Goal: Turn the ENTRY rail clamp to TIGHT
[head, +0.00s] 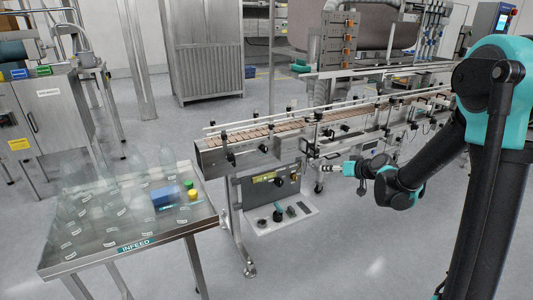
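The conveyor (240,138) runs from the middle to the upper right, with guide rails along its belt. Black knobs sit on its near side, one at the left end (231,158) and another a little to the right (264,148). A grey panel (262,203) under the conveyor carries a yellow-green label and dark knobs (278,181). No lettering is readable, so I cannot tell which knob is the ENTRY rail clamp or how it is set. My gripper (312,162) points left, just right of the panel in the picture. Its fingers are too small to judge; I see nothing held.
The INFEED table (128,248) stands at the left with clear bottles, a blue box (164,196) and green and yellow caps. A white tray (283,218) with small dark items lies below the panel. A conveyor leg (240,235) stands beside it. Floor at front centre is clear.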

